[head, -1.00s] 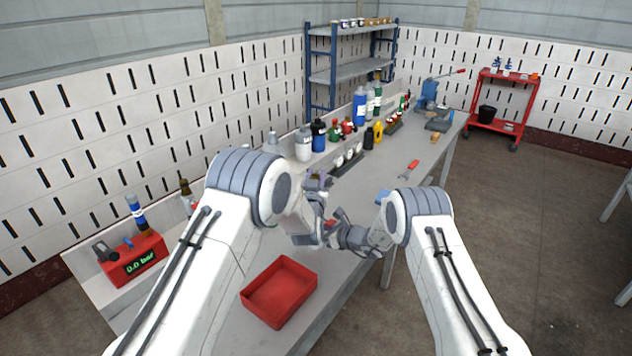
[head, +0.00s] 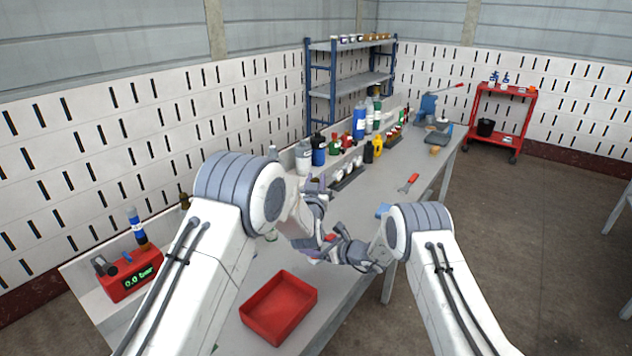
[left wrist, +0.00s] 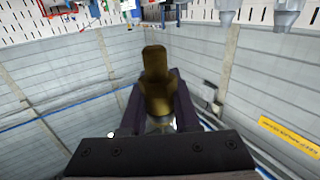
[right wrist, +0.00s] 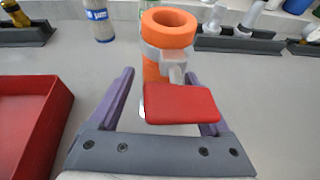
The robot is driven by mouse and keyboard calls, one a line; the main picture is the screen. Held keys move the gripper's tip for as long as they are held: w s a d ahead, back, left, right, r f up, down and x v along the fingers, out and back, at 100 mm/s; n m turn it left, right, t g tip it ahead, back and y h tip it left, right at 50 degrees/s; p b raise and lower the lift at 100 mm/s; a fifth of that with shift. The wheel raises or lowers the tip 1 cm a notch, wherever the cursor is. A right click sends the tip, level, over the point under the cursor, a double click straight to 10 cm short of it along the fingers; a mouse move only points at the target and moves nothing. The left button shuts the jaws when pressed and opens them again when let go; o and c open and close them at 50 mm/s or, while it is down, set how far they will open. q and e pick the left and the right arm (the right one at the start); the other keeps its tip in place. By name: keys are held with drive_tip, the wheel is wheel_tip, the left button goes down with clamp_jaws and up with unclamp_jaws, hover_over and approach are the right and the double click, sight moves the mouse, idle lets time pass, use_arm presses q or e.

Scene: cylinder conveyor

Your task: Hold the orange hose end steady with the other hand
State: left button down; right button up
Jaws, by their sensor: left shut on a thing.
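An orange hose end (right wrist: 152,73) stands upright in the right wrist view, its open round mouth upward. A grey clamp (right wrist: 166,55) with a red lever plate (right wrist: 181,103) is around it; the red plate hides part of the hose. My right gripper (right wrist: 166,78) has its purple fingers apart, one on each side of the hose and red plate. My left gripper (left wrist: 157,85) is shut on a brass-coloured fitting (left wrist: 155,72), which sticks out past the fingers. In the head view both grippers are close together over the bench, and the orange hose is hard to make out.
A red tray (head: 279,309) lies on the bench (head: 388,190) near the front. A red gauge box (head: 135,275) stands at the left. Bottles (head: 319,150) and dark racks (head: 347,172) line the bench's back.

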use_arm(q)
wheel_tip(320, 180, up, 5)
drive_tip(key=shift+p, duration=1.15)
use_arm(e)
drive_tip(key=r+v, duration=0.1)
drive_tip(key=v, duration=1.2)
drive_tip(key=shift+w+a+r, duration=0.2)
drive_tip(key=shift+a+r, duration=0.2)
